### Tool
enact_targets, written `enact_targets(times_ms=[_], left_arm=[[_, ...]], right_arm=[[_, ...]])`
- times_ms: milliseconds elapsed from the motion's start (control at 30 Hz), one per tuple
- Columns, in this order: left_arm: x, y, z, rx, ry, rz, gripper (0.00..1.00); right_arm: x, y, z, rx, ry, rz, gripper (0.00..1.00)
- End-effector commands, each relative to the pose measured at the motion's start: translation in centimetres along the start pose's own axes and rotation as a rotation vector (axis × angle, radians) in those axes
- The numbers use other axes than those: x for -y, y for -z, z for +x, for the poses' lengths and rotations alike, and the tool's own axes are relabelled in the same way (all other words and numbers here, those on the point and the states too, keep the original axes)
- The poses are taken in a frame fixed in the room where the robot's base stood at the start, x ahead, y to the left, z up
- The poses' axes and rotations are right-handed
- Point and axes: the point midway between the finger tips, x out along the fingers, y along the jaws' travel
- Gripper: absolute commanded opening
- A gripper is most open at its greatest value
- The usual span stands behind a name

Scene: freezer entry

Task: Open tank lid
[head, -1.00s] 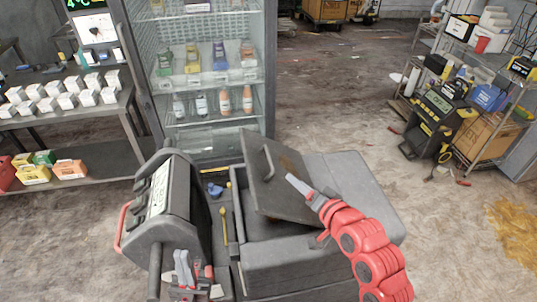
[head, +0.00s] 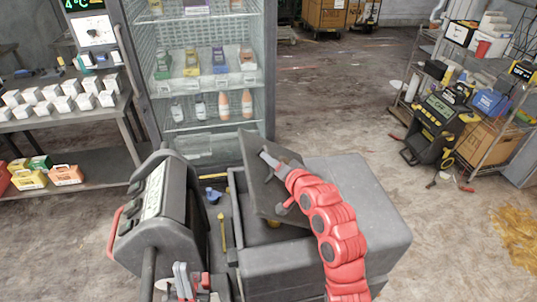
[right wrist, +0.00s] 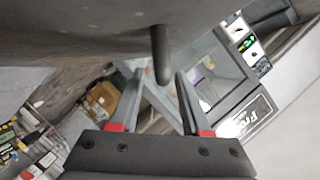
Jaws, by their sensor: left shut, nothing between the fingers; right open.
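The grey tank (head: 275,268) stands low in front of me in the head view. Its lid (head: 257,188) is raised and tilted, with part of the dark inside showing below it. My right gripper (head: 267,157) is open at the lid's upper face. In the right wrist view, the dark bar of the lid handle (right wrist: 162,58) reaches down between the spread fingertips (right wrist: 158,88), with gaps visible beside it. In the head view the gripper mostly hides the handle. My left gripper (head: 186,278) is shut and empty at the bottom, left of the tank.
A dark machine with a label panel (head: 155,205) stands left of the tank. A glass-fronted fridge (head: 205,90) with bottles and packs is behind. A shelf of white boxes (head: 60,100) is at left, a loaded rack (head: 480,110) at right. Floor right of the tank is clear.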

Motion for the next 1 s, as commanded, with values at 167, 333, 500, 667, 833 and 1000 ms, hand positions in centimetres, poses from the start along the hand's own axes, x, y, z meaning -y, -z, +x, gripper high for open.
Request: enact_targets(times_ms=[167, 333, 500, 667, 833, 1000], left_arm=[[0.0, 0.1, 0.8, 0.0, 0.0, 0.0, 0.0], [0.1, 0.1, 0.9, 0.0, 0.0, 0.0, 0.0], [0.1, 0.1, 0.9, 0.0, 0.0, 0.0, 0.0], [0.1, 0.1, 0.9, 0.0, 0.0, 0.0, 0.0], [0.0, 0.1, 0.9, 0.0, 0.0, 0.0, 0.0], [0.1, 0.1, 0.9, 0.0, 0.0, 0.0, 0.0]], right_arm=[[0.2, 0.1, 1.9, 0.002, 0.001, 0.0, 0.47], [0.1, 0.1, 2.6, -0.002, 0.002, 0.001, 0.47], [0.0, 0.0, 2.7, -0.002, 0.002, 0.001, 0.47], [0.0, 0.0, 2.6, -0.001, 0.002, 0.001, 0.36], [0.0, 0.0, 2.6, -0.001, 0.002, 0.001, 0.06], [0.0, 0.0, 2.6, -0.001, 0.001, 0.001, 0.0]])
